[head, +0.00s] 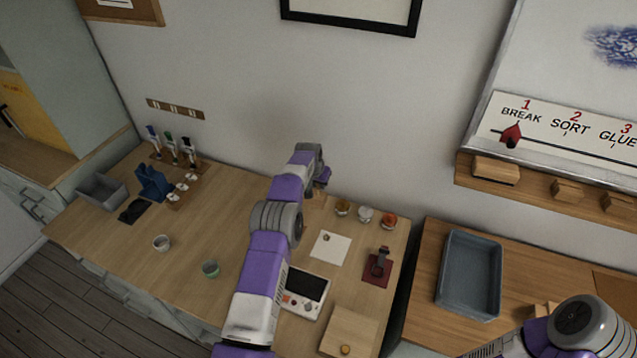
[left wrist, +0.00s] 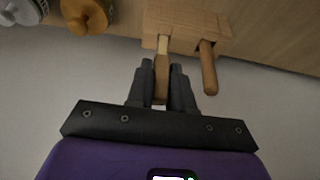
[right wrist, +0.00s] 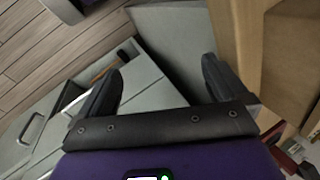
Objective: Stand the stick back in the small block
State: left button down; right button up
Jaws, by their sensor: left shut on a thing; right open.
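My left gripper (left wrist: 161,75) is shut on a brown wooden stick (left wrist: 161,68) with a paler end. The paler end reaches the small wooden block (left wrist: 186,24) in the left wrist view. I cannot tell whether it is inside a hole or only in front of the block. A second brown stick (left wrist: 208,68) stands out of the same block, to the right. In the head view my left gripper (head: 323,178) is at the back of the table, and my arm hides most of the block. My right gripper (right wrist: 160,88) is open and empty.
Small jars with amber (head: 342,207), white (head: 365,214) and red (head: 389,220) contents stand just right of the block. A white sheet (head: 330,247) and a dark red stand (head: 378,266) are nearer. A grey tray (head: 470,272) lies on the right counter.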

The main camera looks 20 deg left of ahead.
pick_arm(q)
jog(key=shift+f+b, duration=0.25)
jog(key=shift+b, duration=0.05)
jog(key=c, duration=0.9)
grip_release()
jog(key=shift+r, duration=0.1)
jog(key=p+v, duration=0.2)
jog(key=v, duration=0.3)
dwell(0.4)
jog(key=shift+v, duration=3.75)
